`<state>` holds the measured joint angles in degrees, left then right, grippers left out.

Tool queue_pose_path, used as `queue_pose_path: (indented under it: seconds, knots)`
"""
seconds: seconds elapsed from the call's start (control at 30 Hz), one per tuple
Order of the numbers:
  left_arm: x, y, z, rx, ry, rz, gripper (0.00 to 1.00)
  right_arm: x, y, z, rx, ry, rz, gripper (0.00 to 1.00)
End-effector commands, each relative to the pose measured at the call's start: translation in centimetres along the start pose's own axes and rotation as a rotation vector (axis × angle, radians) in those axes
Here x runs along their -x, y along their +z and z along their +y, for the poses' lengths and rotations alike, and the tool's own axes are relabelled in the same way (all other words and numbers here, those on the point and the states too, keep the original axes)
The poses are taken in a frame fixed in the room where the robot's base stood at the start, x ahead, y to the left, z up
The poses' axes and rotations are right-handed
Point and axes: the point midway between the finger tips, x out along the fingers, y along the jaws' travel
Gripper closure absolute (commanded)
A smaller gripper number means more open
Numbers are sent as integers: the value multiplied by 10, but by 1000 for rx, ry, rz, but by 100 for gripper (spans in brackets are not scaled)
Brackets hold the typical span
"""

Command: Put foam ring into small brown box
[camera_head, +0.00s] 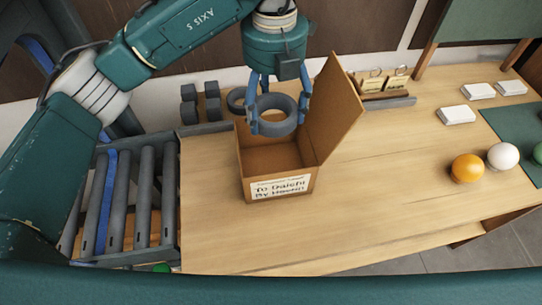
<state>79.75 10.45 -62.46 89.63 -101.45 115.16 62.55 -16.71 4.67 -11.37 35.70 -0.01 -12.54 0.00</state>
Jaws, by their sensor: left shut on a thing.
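A dark grey foam ring (272,114) is held between the fingers of my left gripper (274,120). The gripper points down and is shut on the ring. The ring is over the open top of the small brown box (277,188), near its back. The box stands on the wooden table with a flap (333,108) raised on its right side and a written label (281,187) on its front. The inside I can see looks empty; part of it is hidden by the ring and gripper. My right gripper is not in view.
A roller conveyor (121,200) lies left of the table. Another grey ring (237,99) and several dark blocks (189,102) sit behind the box. Orange (467,168) and white (502,156) balls are at the right. The table (390,195) right of the box is clear.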

Motion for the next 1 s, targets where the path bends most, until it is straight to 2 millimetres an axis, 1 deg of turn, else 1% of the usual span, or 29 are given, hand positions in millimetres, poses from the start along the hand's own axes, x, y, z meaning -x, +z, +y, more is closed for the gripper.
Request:
queue_pose_path:
  seconds: [0.07, 0.23, 0.4, 0.53, 0.63, 0.87, 1.0]
  knots:
    - [-14, -2, -1, -1, -1, 8, 41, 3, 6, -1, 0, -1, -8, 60]
    - [-58, -3, -1, 0, -3, 11, 41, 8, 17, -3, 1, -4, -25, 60]
    - [-101, -3, 0, 2, 1, 9, 41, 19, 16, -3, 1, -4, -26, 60]
    - [-130, -2, 0, 2, 1, 7, 41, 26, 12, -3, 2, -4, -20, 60]
    - [-145, -2, 0, 0, 1, 4, 41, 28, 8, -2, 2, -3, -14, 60]
    - [-162, -2, 0, 1, 1, 4, 41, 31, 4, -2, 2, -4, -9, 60]
    - [-183, -2, 0, 1, 0, 6, 41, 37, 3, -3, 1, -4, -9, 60]
